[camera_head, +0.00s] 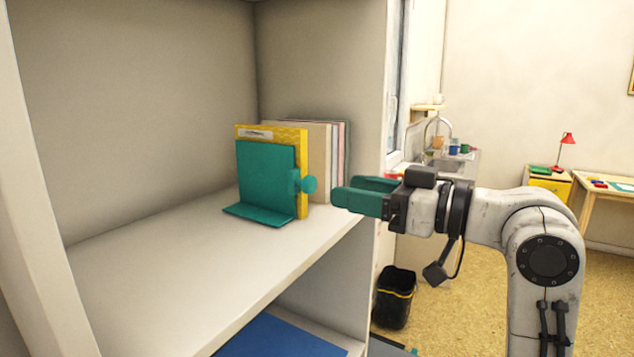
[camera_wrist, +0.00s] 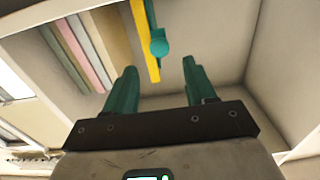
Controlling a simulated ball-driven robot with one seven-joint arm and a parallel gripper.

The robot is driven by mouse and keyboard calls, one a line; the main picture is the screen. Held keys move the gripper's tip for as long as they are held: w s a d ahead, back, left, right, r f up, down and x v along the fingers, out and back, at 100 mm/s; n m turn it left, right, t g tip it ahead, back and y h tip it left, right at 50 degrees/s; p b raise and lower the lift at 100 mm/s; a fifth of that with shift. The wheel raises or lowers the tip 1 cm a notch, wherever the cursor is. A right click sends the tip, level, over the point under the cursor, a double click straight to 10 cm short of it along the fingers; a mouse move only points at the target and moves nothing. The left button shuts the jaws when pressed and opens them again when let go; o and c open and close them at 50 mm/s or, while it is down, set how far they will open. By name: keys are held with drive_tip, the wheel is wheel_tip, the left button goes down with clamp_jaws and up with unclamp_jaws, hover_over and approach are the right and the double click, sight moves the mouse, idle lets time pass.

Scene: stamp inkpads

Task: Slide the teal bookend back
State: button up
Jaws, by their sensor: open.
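The teal bookend (camera_head: 265,178) stands upright on the shelf, its foot flat on the board and reaching left. A round teal knob (camera_head: 309,184) sticks out from its edge towards my gripper. Its back is against a yellow book (camera_head: 303,150), with more books behind that. In the wrist view the knob (camera_wrist: 159,47) shows ahead of my fingers, near the middle of the gap, with the yellow book (camera_wrist: 146,62) beside it. My gripper (camera_head: 340,190) is open and empty, just right of the knob and apart from it. Its fingers (camera_wrist: 157,74) show spread in the wrist view.
The shelf board (camera_head: 180,262) is bare left of the bookend and in front of it. The shelf's right side wall (camera_head: 360,95) stands beyond the books. A lower shelf holds a blue item (camera_head: 280,338). A black bin (camera_head: 395,298) stands on the floor below my arm.

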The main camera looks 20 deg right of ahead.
sight(313, 184)
drive_tip(key=p+x, duration=0.1)
drive_tip(key=x, duration=0.6)
clamp_jaws()
idle(0.5)
